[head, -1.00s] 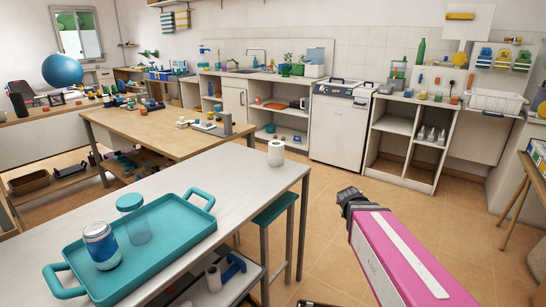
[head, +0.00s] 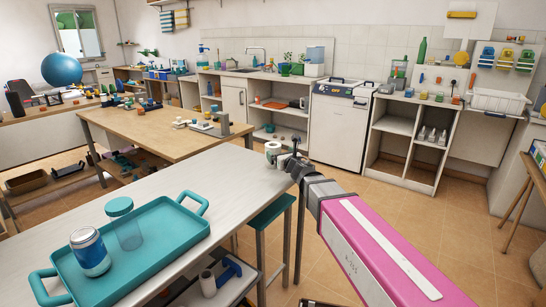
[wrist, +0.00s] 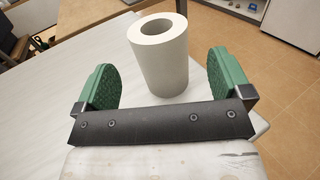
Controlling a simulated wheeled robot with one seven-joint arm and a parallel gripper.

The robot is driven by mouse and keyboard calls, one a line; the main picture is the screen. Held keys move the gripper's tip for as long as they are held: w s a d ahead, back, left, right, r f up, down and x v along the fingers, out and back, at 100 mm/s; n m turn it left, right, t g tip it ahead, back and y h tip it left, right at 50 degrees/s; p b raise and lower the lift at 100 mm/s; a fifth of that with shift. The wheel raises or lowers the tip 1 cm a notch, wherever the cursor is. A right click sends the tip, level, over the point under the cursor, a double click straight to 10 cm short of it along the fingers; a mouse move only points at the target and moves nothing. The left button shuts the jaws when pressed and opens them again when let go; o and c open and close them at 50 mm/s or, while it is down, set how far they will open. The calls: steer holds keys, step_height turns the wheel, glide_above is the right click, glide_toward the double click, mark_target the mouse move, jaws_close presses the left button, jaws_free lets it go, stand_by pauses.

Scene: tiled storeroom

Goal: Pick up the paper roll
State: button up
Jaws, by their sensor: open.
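The white paper roll (wrist: 158,62) stands upright near the far right corner of the white table. In the head view the roll (head: 271,150) is partly hidden by my gripper (head: 283,160). In the wrist view my gripper (wrist: 168,82) is open, with one green-padded finger on each side of the roll. The roll is a little ahead of the black palm, with gaps to both fingers. It stands mostly between and beyond the fingertips.
A teal tray (head: 188,246) with a blue-and-white can (head: 90,252) and a clear teal-lidded jar (head: 124,228) sits on the same white table (head: 215,172). A teal stool (head: 262,222) stands by its right side. The tabletop around the roll is clear.

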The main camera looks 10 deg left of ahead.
mark_target(275, 150)
steer(key=x, duration=0.7)
steer(key=shift+a, duration=0.2)
steer(key=c, duration=1)
